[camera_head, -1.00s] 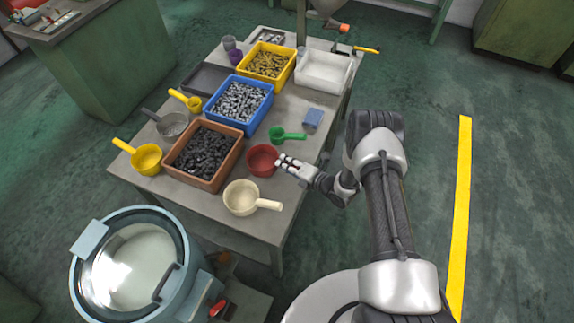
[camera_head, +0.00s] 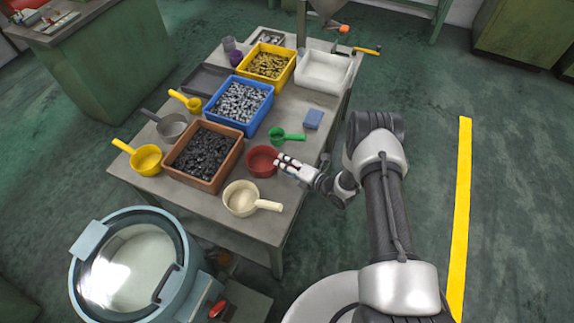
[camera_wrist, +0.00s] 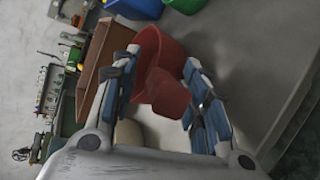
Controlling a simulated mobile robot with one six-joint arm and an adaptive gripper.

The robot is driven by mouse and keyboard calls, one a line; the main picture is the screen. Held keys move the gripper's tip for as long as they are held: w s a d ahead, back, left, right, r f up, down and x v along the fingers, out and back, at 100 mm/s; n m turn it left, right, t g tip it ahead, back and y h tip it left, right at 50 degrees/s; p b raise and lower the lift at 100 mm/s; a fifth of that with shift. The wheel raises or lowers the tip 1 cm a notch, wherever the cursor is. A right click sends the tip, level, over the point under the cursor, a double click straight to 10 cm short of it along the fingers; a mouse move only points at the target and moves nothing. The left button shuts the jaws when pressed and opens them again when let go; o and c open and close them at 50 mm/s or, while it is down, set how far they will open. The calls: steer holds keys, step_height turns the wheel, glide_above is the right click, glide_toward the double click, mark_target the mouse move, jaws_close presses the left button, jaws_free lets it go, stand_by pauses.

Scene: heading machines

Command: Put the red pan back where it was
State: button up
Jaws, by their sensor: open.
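The red pan (camera_head: 262,161) sits on the grey table (camera_head: 196,201), just right of the brown bin (camera_head: 203,158) of dark parts. My gripper (camera_head: 280,163) is at the pan's right side, where the handle would be; in the head view the gripper hides the handle. In the wrist view the red pan (camera_wrist: 160,55) is ahead, and its red handle (camera_wrist: 167,92) lies between my two spread fingers (camera_wrist: 160,95). The fingers are open, with gaps visible beside the handle.
A cream pan (camera_head: 240,198) is close in front of the red pan. A blue bin (camera_head: 239,104) stands farther back. The floor right of the table is clear up to the yellow line (camera_head: 461,210).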

steer(key=shift+d+r, duration=0.15)
steer(key=shift+r, duration=0.05)
steer(key=p+v, duration=0.2)
steer(key=v, duration=1)
steer(key=w+d+r+m+h, duration=0.55)
steer(key=w+r, duration=0.35)
steer(key=r, duration=0.2)
steer(key=s+d+r+m+h, duration=0.1)
steer(key=d+r+m+h, duration=0.2)
steer(key=r, duration=0.5)
steer(key=s+d+r+m+h, duration=0.1)
steer(key=d+r+m+h, duration=0.1)
steer(key=d+r+m, duration=0.45)
steer(key=s+a+r+m+g+h, duration=0.2)
steer(key=s+r+m, duration=0.6)
steer(key=s+r, duration=0.55)
steer(key=s+a+r+m+g+y, duration=0.1)
steer(key=s+m, duration=0.3)
steer(key=s, duration=0.6)
steer(key=s+a+r+m+g, duration=0.1)
steer(key=s+a+m, duration=0.3)
steer(key=s, duration=0.6)
steer(key=shift+r+m+y, duration=0.35)
steer(key=shift+r+m, duration=0.05)
steer(key=shift+r, duration=0.3)
